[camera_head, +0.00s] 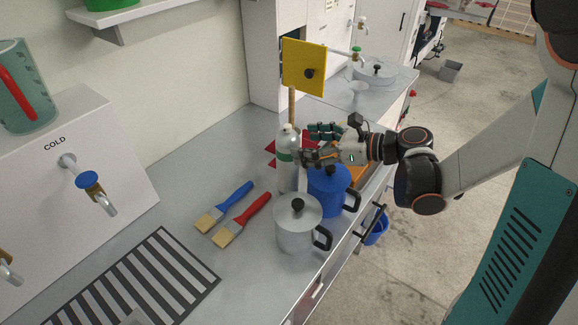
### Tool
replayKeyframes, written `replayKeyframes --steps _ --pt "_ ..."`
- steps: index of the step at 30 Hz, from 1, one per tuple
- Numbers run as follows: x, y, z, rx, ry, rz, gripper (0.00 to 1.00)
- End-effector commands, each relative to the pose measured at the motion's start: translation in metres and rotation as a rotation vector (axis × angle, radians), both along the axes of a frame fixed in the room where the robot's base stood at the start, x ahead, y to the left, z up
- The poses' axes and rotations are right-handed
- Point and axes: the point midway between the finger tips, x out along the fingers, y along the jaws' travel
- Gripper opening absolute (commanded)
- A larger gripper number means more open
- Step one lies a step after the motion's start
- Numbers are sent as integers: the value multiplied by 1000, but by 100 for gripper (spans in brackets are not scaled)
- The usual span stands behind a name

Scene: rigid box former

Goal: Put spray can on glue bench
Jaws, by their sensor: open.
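The likely spray can is a white bottle-shaped can (287,146) with a green band, upright on the grey bench (190,170) behind the pots. My gripper (304,157) is open and reaches in from the right at the can's right side. Its fingers overlap the can's edge in the picture; I cannot tell whether they touch it. The lower part of the can is partly hidden by the gripper and pots. No label shows which surface is the glue bench.
A blue pot (328,192) stands just below my gripper, and a grey lidded pot (297,226) is in front of it. Blue (224,206) and red (241,221) brushes lie to the left. A yellow panel (303,66) rises behind.

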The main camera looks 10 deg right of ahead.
Motion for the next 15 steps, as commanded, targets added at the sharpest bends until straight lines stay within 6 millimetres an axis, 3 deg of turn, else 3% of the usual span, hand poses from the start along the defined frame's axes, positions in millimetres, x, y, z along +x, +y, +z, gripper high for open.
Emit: replayKeyframes --steps 15 --pt "25 34 -22 0 0 2 76"
